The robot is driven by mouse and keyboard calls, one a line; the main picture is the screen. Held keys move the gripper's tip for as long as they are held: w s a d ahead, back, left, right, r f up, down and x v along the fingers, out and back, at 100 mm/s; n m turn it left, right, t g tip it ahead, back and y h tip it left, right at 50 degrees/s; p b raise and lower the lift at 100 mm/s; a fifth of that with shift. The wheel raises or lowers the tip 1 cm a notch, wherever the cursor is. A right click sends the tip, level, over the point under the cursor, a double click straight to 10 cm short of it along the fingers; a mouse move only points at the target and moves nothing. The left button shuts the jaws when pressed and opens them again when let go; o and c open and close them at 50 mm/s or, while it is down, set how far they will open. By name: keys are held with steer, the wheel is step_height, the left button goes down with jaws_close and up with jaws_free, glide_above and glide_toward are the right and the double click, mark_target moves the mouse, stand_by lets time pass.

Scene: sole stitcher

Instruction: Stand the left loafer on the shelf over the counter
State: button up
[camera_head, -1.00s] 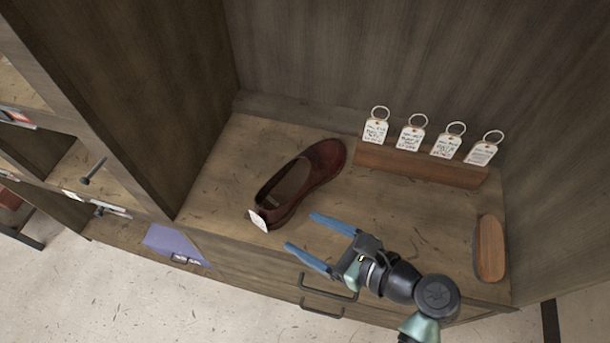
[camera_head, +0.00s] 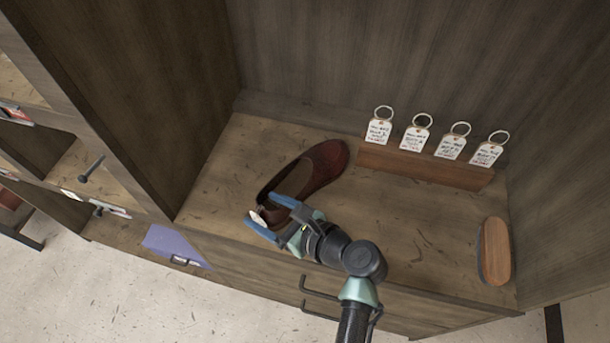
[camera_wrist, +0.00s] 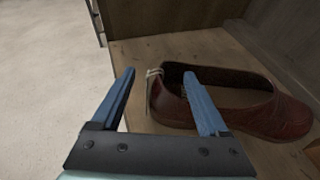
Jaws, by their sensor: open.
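A dark red-brown loafer (camera_head: 318,170) lies sole down on the wooden counter (camera_head: 390,220), toe pointing to the back right. A white tag (camera_head: 257,217) hangs at its heel, partly hidden by my gripper. My gripper (camera_head: 262,211) is open at the heel end, its two blue fingers reaching over the shoe's rear. In the wrist view, my gripper (camera_wrist: 160,75) has the loafer's heel and pale tag cord (camera_wrist: 153,76) between the finger lines; the right finger overlaps the shoe opening (camera_wrist: 225,82). I cannot tell whether the fingers touch the shoe.
Several white key tags (camera_head: 416,138) stand in a wooden strip (camera_head: 425,167) behind the loafer. A wooden brush (camera_head: 496,250) lies at the right edge. A tall wooden side wall (camera_head: 130,100) rises on the left. Drawer handles (camera_head: 318,290) are at the counter's front.

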steer(key=shift+s, duration=0.1)
jaws_close()
stand_by(1.2)
